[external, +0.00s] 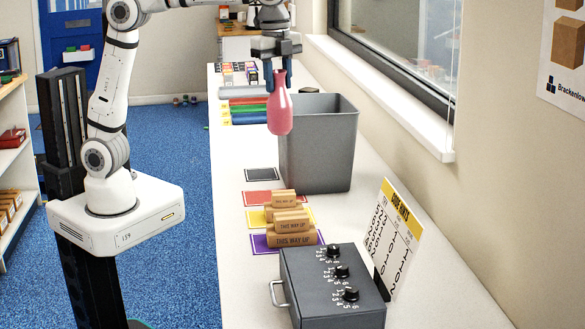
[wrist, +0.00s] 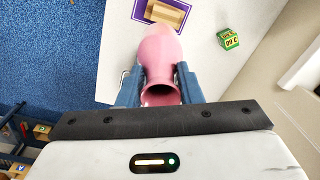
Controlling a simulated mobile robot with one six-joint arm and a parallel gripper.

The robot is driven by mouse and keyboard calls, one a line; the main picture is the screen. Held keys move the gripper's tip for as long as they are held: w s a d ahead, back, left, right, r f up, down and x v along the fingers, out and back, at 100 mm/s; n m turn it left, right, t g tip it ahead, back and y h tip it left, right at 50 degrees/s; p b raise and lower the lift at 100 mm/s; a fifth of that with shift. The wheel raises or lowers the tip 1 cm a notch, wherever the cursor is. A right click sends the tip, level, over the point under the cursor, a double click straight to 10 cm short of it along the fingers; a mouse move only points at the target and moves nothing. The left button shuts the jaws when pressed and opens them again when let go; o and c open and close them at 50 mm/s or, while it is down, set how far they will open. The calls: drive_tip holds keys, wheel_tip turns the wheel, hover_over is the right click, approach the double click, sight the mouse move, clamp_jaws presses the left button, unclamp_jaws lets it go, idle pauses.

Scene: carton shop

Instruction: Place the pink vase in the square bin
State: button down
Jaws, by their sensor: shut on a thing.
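The pink vase (external: 280,112) is held in the air by my gripper (external: 278,82), upright in the external view. My gripper is shut around its neck. In the wrist view the vase (wrist: 160,55) sits between the two blue fingers of my gripper (wrist: 159,85), with its open mouth towards the camera. The square bin (external: 325,150) is a tall grey open-topped container on the white counter. In the external view the vase overlaps the bin's upper left edge; its depth relative to the bin is hard to tell. The bin's inside floor is hidden.
Wooden "THIS WAY UP" blocks (external: 291,223) stand on coloured mats in front of the bin. A grey box with black knobs (external: 333,285) and a sign (external: 396,240) are nearer. Coloured bars (external: 248,105) lie behind. A green cube (wrist: 228,39) shows in the wrist view.

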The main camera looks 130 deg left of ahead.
drive_tip(key=a+n+p, duration=0.2)
drive_tip(key=a+n, duration=0.5)
drive_tip(key=a, duration=0.7)
drive_tip(key=s+a+n+p, duration=0.1)
drive_tip(key=s+a+n, duration=0.45)
drive_tip(key=a, duration=0.35)
drive_tip(key=s+a+f+n+p, duration=0.1)
drive_tip(key=s+a+n, duration=0.5)
drive_tip(key=a, duration=0.4)
drive_tip(key=s+a+n+p, duration=0.2)
drive_tip(key=s+a+n, duration=0.2)
drive_tip(key=s+a, duration=0.45)
wheel_tip(320, 180, down, 28)
drive_tip(key=p, duration=0.2)
drive_tip(key=shift+w+a+f, duration=0.2)
drive_tip(key=shift+w+a, duration=0.15)
drive_tip(key=shift+w, duration=0.05)
drive_tip(key=shift+f, duration=0.2)
drive_tip(key=c, duration=1.4)
unclamp_jaws()
drive_tip(key=o, duration=0.4)
drive_tip(key=shift+r, duration=0.1)
